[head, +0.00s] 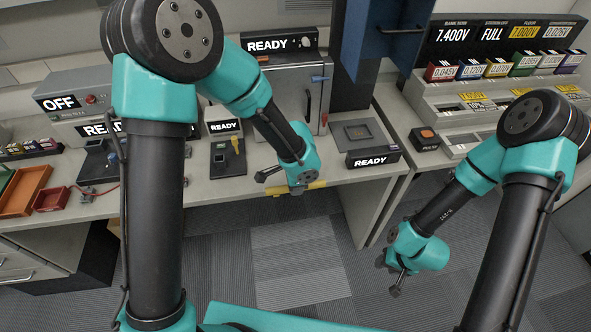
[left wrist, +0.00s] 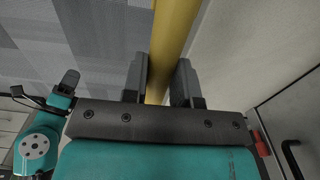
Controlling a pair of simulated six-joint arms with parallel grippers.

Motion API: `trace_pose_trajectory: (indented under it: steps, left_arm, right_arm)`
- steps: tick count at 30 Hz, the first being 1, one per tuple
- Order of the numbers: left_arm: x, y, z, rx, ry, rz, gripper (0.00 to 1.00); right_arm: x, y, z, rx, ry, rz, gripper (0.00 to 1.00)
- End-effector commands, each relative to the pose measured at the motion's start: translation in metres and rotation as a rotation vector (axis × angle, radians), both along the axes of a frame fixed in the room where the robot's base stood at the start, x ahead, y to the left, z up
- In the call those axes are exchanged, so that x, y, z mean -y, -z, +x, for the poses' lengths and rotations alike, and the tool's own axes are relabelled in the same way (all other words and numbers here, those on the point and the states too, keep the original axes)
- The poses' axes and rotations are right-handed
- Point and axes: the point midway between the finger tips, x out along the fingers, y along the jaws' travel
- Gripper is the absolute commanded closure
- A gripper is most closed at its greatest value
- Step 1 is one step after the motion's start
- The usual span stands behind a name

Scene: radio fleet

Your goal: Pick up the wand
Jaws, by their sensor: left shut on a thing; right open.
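The wand, a long yellow bar (head: 317,185), lies along the front edge of the bench in the head view, partly hidden by my left gripper (head: 299,189). In the left wrist view the yellow wand (left wrist: 173,40) runs between the two grey fingers of my left gripper (left wrist: 160,82), which is shut on it. The wand's far end runs out of the top of that view. My right gripper (head: 396,284) is open and empty, low over the floor at the right, far from the wand.
A grey cabinet (head: 290,85) stands on the bench behind my left gripper. A pad with a READY label (head: 372,159) sits right of it. Orange and red trays (head: 25,190) are at the far left. The carpeted floor (head: 300,240) in front is clear.

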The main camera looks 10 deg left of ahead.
Motion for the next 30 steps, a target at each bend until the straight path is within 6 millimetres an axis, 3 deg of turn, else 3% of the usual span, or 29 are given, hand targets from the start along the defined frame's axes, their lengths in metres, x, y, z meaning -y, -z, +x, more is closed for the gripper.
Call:
trace_pose_trajectory:
  steps: [3,9,30]
  left_arm:
    - [0.004,-0.003,-0.026,0.000,0.003,0.001,0.98]
    - [0.009,-0.005,-0.050,0.000,0.002,0.000,0.98]
    - [0.010,-0.005,-0.055,0.000,0.000,0.000,0.98]
  right_arm:
    - [0.000,0.000,0.000,0.000,0.000,0.000,0.57]
    - [0.000,0.000,0.000,0.000,0.000,0.000,0.57]
    - [0.000,0.000,0.000,0.000,0.000,0.000,0.57]
